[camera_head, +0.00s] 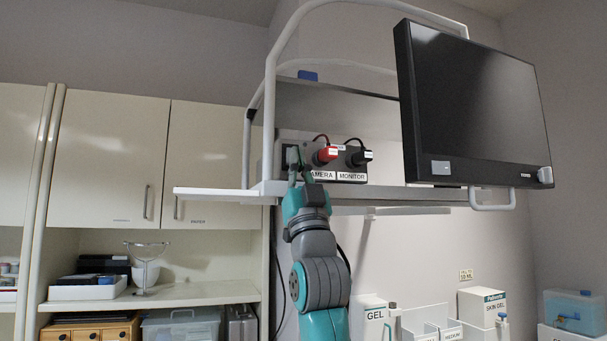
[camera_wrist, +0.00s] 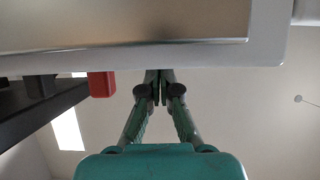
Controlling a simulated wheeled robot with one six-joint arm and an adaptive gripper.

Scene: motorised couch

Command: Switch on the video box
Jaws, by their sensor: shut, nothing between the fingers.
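The video box (camera_head: 345,177) is a dark unit on the white shelf, labelled CAMERA and MONITOR. A red plug (camera_head: 327,154) sits above the CAMERA label and a black plug (camera_head: 362,157) above MONITOR. My gripper (camera_head: 293,158) is raised in front of the box's left end, left of the red plug, and hides part of it.
The white shelf (camera_head: 222,193) runs beneath the box, with a white tube frame (camera_head: 270,100) around it. A large monitor (camera_head: 475,105) hangs at the right. Cupboards (camera_head: 105,150) stand at the left. A gel box (camera_head: 370,316) and white holders stand below.

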